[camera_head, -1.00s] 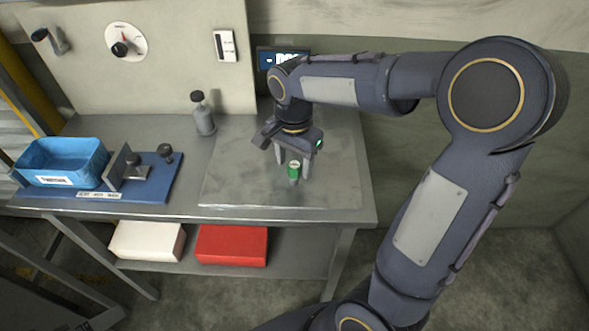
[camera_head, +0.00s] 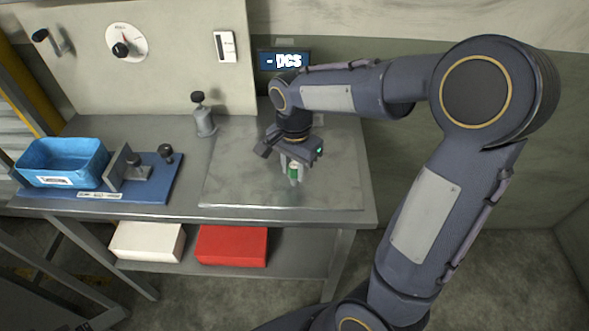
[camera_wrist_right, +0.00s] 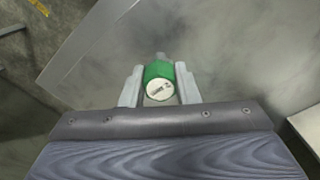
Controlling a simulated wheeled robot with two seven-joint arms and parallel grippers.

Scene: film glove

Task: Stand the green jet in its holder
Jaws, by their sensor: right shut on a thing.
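The green jet (camera_head: 294,170) is a small green cylinder with a pale metal tip. My right gripper (camera_head: 294,176) is shut on it, over the metal plate at the right of the bench. In the right wrist view the jet (camera_wrist_right: 159,82) sits between the two fingers of the gripper (camera_wrist_right: 159,90), its pale marked end face toward the camera and its grey tip pointing away. I cannot tell whether the tip touches the plate. A holder for the jet cannot be made out with certainty. My left gripper is not in view.
A blue base (camera_head: 160,183) at the left carries grey fixtures and black knobs, with a blue bin (camera_head: 62,150) beside them. A grey bottle-like fitting (camera_head: 204,122) stands at the back. The metal plate (camera_head: 230,185) is otherwise clear. White and red boxes (camera_head: 231,245) lie on the lower shelf.

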